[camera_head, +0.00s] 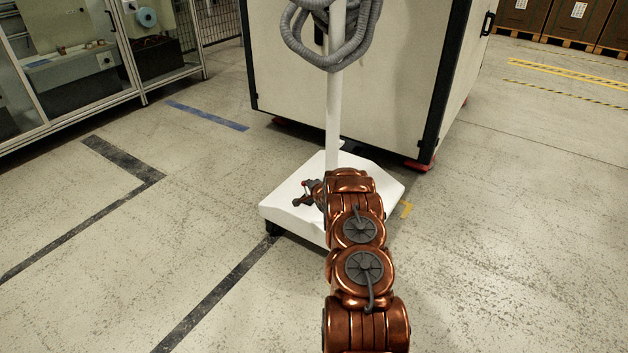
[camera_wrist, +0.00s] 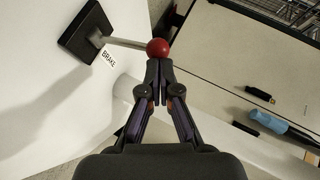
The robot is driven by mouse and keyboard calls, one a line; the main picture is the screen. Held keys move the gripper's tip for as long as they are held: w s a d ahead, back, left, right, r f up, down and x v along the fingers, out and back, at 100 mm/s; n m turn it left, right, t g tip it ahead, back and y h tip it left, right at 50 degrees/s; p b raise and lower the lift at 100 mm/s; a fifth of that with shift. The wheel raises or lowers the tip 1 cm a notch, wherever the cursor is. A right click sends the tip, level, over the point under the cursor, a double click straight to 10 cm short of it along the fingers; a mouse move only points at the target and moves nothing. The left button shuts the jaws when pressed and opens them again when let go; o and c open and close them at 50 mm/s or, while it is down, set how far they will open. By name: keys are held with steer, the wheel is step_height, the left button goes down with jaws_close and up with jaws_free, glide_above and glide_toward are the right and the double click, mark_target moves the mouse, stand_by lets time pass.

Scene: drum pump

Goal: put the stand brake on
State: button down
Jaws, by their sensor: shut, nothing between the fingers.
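The stand has a white base (camera_head: 283,206) on the floor and a white upright pole (camera_head: 334,120). In the wrist view, the brake lever is a grey rod (camera_wrist: 127,43) with a red ball knob (camera_wrist: 158,48), rising from a black block (camera_wrist: 87,30) beside a "BRAKE" label (camera_wrist: 109,57). My gripper (camera_wrist: 158,66) is shut and empty. Its fingertips end right at the knob's edge; I cannot tell whether they touch it. In the head view my gripper (camera_head: 302,197) is over the stand base, and my arm hides part of the base.
A grey hose (camera_head: 345,50) hangs coiled on the pole. A large white cabinet (camera_head: 380,90) with black edges stands behind the stand. Glass-fronted cabinets (camera_head: 60,60) are at the left. The floor around the stand's front and left is clear.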

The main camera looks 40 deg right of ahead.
steer(key=w+g+p, duration=0.1)
steer(key=p, duration=0.1)
steer(key=w+n+g+p, duration=0.1)
steer(key=shift+a+p, duration=0.25)
steer(key=shift+p, duration=0.15)
steer(key=shift+r, duration=0.15)
stand_by(0.4)
steer(key=d+p+v, duration=0.2)
steer(key=p+v, duration=0.2)
steer(key=v, duration=0.8)
steer(key=shift+s+r, duration=0.5)
steer(key=shift+s, duration=0.15)
stand_by(0.4)
